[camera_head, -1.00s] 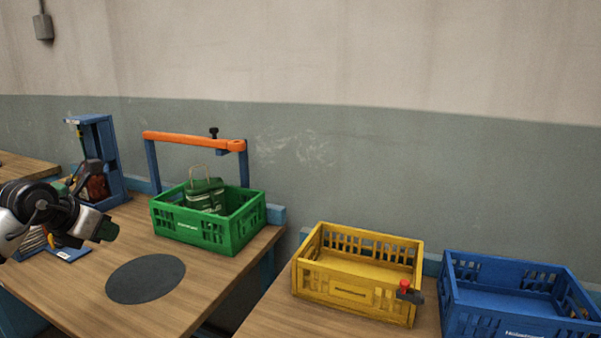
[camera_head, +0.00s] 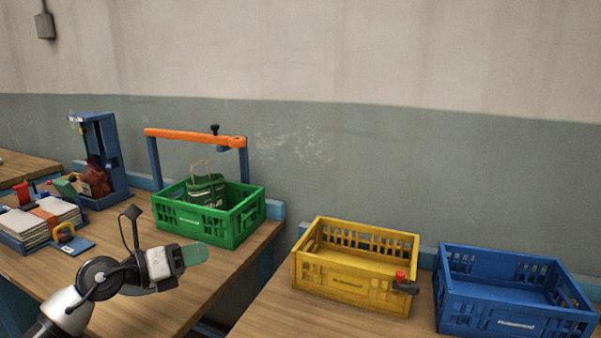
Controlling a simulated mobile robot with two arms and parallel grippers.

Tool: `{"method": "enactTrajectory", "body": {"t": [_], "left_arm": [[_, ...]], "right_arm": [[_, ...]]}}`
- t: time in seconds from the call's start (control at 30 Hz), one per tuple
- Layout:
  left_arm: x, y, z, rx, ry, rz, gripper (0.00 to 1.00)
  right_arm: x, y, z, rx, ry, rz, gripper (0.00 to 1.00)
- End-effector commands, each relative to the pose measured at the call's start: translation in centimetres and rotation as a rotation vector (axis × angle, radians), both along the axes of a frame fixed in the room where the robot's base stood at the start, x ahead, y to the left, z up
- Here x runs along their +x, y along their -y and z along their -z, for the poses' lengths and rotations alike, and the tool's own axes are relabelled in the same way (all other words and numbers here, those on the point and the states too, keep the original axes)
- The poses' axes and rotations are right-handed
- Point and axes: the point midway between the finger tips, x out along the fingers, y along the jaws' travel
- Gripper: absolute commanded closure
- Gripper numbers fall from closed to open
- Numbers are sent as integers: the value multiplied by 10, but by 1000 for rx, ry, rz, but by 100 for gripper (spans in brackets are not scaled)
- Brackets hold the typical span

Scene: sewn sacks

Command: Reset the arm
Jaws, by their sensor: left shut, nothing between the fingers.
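My left arm comes in from the lower left in the head view. Its gripper (camera_head: 192,256) is shut and empty, above the wooden table (camera_head: 120,225) and in front of the green crate. My right gripper is not in view. The green crate (camera_head: 222,226) stands on the table with a dark green sack (camera_head: 205,190) with a looped handle inside it.
An orange-topped blue frame (camera_head: 195,137) stands behind the green crate. A blue stand (camera_head: 112,155), a reddish-brown sack (camera_head: 96,180) and stacked pale sheets (camera_head: 25,226) are at left. A yellow crate (camera_head: 350,285) and a blue crate (camera_head: 515,318) stand at right.

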Motion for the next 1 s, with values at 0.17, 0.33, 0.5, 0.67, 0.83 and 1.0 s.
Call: {"method": "enactTrajectory", "body": {"t": [0.17, 0.33, 0.5, 0.67, 0.83, 1.0], "left_arm": [[-36, 35, 7, -655, -110, -102, 100], [-65, 4, 51, -1242, -361, -432, 100], [-124, -30, 145, -1657, -724, -931, 100], [-194, -36, 214, -1799, -1018, -1339, 100], [-253, -29, 249, -1816, -1233, -1623, 100], [-304, -19, 268, -1785, -1405, -1845, 100]], "right_arm": [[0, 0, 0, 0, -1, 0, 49], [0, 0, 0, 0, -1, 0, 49], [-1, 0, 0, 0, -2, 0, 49], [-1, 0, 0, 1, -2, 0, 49], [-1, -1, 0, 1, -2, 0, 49], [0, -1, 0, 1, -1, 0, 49]]}}
